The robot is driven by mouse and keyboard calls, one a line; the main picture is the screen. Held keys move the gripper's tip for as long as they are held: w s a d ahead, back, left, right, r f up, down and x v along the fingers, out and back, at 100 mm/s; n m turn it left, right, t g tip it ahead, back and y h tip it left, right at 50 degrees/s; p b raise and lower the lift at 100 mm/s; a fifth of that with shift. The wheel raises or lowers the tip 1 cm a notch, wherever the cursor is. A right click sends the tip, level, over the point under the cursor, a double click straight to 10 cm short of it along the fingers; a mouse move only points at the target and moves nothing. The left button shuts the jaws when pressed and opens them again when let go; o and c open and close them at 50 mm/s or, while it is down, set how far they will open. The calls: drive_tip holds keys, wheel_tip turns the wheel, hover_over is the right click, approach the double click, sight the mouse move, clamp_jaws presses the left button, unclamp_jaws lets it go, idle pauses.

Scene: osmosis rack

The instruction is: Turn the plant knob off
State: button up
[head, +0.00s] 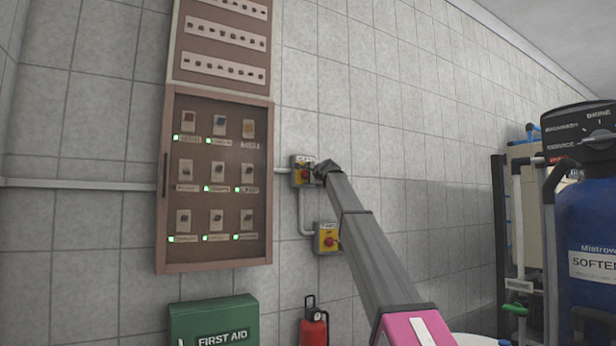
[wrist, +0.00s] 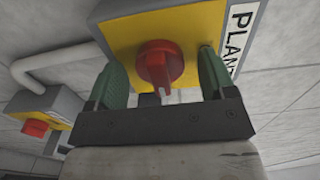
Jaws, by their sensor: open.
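The plant knob (wrist: 160,62) is a red rotary handle on a yellow plate. It sits on a grey switch box (head: 303,170) on the tiled wall, beside a white label whose visible part reads "PLAN". In the wrist view its raised grip runs roughly up and down the picture. My gripper (wrist: 163,66) is open, with one green finger on each side of the knob. Gaps show between the fingers and the knob, so it does not hold it. In the head view my arm end partly covers this box.
A second yellow switch box with a red knob (head: 329,240) is just below, joined by grey conduit. A brown breaker cabinet (head: 215,257) hangs left. A green first aid box (head: 212,315) and red extinguisher (head: 313,328) are low. A blue softener tank (head: 590,220) stands right.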

drive_tip(key=shift+w+a, duration=0.15)
drive_tip(key=c, duration=0.9)
drive_tip(key=shift+c, duration=0.2)
drive_tip(key=shift+n, duration=0.5)
drive_tip(key=n, duration=0.3)
drive_tip(key=shift+n, duration=0.4)
drive_tip(key=n, duration=0.4)
drive_tip(key=shift+n, duration=0.3)
drive_tip(key=n, duration=0.4)
drive_tip(key=shift+n, duration=2.2)
